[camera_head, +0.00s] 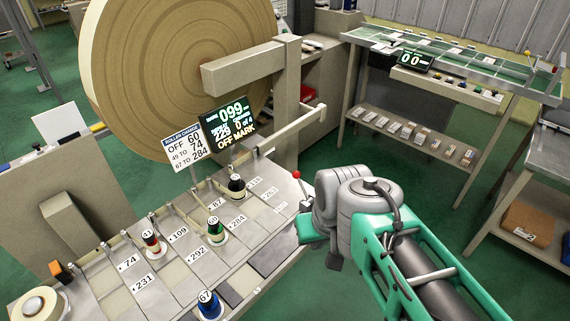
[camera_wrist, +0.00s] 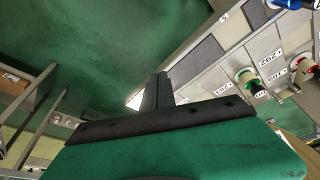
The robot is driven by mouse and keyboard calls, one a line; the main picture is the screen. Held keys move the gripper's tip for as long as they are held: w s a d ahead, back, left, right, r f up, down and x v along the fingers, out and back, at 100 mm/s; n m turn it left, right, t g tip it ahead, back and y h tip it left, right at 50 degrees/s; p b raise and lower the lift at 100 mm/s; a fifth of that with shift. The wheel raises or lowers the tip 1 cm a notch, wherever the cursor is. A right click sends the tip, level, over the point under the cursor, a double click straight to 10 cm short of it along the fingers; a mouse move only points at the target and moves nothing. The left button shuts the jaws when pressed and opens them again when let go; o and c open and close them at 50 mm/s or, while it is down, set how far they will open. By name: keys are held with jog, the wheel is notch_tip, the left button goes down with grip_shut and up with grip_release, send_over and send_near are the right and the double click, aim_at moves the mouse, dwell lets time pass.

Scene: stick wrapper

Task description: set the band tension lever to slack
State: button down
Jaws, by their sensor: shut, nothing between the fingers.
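A small lever with a red ball knob (camera_head: 297,175) stands up at the right edge of the machine bench in the head view. No label on it is readable, and I cannot tell its setting. My gripper (camera_head: 334,264) is shut and empty, pointing down just off the bench's right edge, to the right of and nearer than the lever, apart from it. In the wrist view my gripper's dark fingers (camera_wrist: 161,92) are together over the green floor beside the bench edge. The lever does not show in the wrist view.
A sloping bench (camera_head: 255,255) carries numbered plates and coloured spools, including a green one (camera_head: 215,230) and a blue one (camera_head: 208,304). A display (camera_head: 230,122) reads "OFF MARK". A large roll (camera_head: 175,70) stands behind. A table (camera_head: 470,68) stands at the back right.

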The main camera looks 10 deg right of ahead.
jog(key=w+r+p, duration=0.1)
jog(key=w+r, duration=0.3)
jog(key=w, duration=0.1)
notch_tip(320, 180, up, 4)
jog(key=r+n+g+p, duration=0.1)
jog(key=n+p, duration=0.2)
jog(key=n, duration=0.1)
send_over(302, 187)
jog(key=a, duration=0.4)
jog(key=w+f+n, duration=0.1)
jog(key=w+f, duration=0.1)
jog(key=w, duration=0.4)
jog(key=shift+w+g, duration=0.25)
jog(key=shift+g, duration=0.15)
jog(key=shift+d, duration=0.1)
notch_tip(302, 187, down, 9)
jog(key=s+d+p, duration=0.1)
jog(key=s+p, duration=0.1)
jog(key=p, duration=0.1)
jog(key=shift+d+p, duration=0.15)
jog(key=shift+p, duration=0.2)
jog(key=shift+d, duration=0.1)
